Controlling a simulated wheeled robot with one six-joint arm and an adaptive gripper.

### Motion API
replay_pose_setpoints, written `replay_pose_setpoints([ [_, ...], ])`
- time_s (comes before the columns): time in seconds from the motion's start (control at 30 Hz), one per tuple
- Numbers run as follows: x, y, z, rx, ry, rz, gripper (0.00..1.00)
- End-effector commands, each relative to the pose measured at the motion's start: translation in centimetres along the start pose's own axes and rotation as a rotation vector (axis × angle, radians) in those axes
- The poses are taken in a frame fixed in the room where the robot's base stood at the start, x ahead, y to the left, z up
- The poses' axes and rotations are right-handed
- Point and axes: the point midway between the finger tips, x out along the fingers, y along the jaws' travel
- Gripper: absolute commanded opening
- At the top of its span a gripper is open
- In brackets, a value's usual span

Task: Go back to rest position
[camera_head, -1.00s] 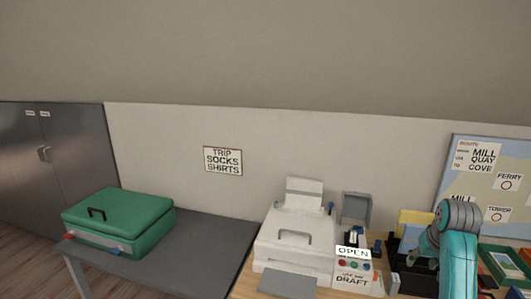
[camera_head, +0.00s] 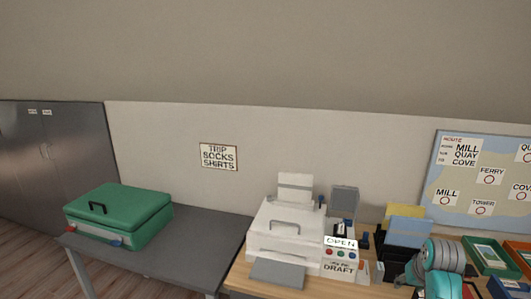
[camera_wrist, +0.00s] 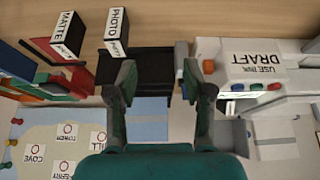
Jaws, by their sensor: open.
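My gripper (camera_wrist: 160,78) shows in the wrist view with its two dark fingers wide apart and nothing between them. That view is upside down. A black file holder (camera_wrist: 147,95) lies beyond the fingers, partly hidden by them. In the head view my teal and grey arm (camera_head: 441,270) is at the lower right, over the wooden desk's right part. My gripper cannot be made out in that view.
A white printer (camera_head: 290,225) with a DRAFT panel (camera_head: 341,267) stands left of my arm. The black file holder (camera_head: 405,234) holds yellow and blue sheets behind it. Coloured trays (camera_head: 492,252) lie to the right. A green suitcase (camera_head: 120,212) sits on the grey table (camera_head: 205,233).

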Motion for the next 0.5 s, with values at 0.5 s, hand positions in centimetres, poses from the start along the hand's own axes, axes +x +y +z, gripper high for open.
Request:
replay_pose_setpoints([
  [0.5, 8.4, -5.2, 14.9, -0.040, 0.167, -0.020, 0.51],
])
